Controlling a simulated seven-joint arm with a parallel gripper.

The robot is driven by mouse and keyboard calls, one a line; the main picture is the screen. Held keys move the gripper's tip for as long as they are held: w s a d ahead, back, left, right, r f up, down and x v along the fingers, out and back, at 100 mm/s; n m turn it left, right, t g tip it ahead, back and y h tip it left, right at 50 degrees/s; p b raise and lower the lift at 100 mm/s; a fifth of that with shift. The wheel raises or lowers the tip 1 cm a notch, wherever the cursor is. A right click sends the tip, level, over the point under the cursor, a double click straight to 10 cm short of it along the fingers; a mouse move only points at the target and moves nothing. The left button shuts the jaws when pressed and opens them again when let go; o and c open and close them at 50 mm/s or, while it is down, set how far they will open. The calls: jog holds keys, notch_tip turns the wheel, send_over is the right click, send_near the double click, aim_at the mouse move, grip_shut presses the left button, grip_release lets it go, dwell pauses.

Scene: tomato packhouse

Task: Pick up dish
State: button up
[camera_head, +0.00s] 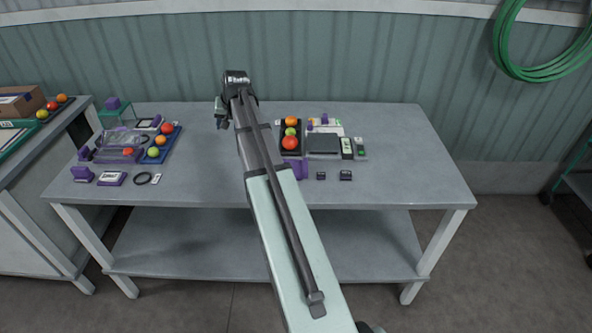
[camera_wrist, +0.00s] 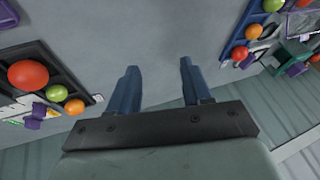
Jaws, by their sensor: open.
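No single thing stands out as the dish, and I cannot tell which is meant. A black tray (camera_head: 291,152) holds a red, a green and an orange tomato; it is at the left of the wrist view (camera_wrist: 62,72). A blue tray (camera_head: 171,150) holds a red, an orange and a yellow-green tomato; it is at the upper right of the wrist view (camera_wrist: 237,38). A dark square pan (camera_head: 322,144) lies right of the black tray. My gripper (camera_wrist: 157,78) is open and empty above bare table, between the two trays. In the head view its fingers (camera_head: 222,114) are small and partly hidden.
The grey table (camera_head: 400,180) is clear at its right and front. Small dark blocks (camera_head: 345,175), a black ring (camera_head: 143,178) and purple-based items (camera_head: 112,178) lie near the front. A clear-lidded box (camera_head: 122,142) stands left of the blue tray. A corrugated wall (camera_head: 350,60) rises behind.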

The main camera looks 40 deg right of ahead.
jog(key=s+d+r+g, duration=0.1)
jog(key=s+d, duration=0.3)
jog(key=s, duration=0.2)
jog(key=s+d+g, duration=0.1)
jog(key=s+d, duration=0.4)
jog(key=s, duration=0.2)
jog(key=m+g, duration=0.2)
send_near(306, 164)
jog(key=shift+h, duration=0.3)
jog(key=shift+w+f, duration=0.2)
jog(key=shift+f, duration=1.2)
jog(key=shift+w+f, duration=0.15)
jog(key=shift+f, duration=1.3)
jog(key=shift+w+f, duration=0.2)
jog(key=shift+f, duration=1.2)
jog(key=shift+c, duration=0.4)
grip_shut()
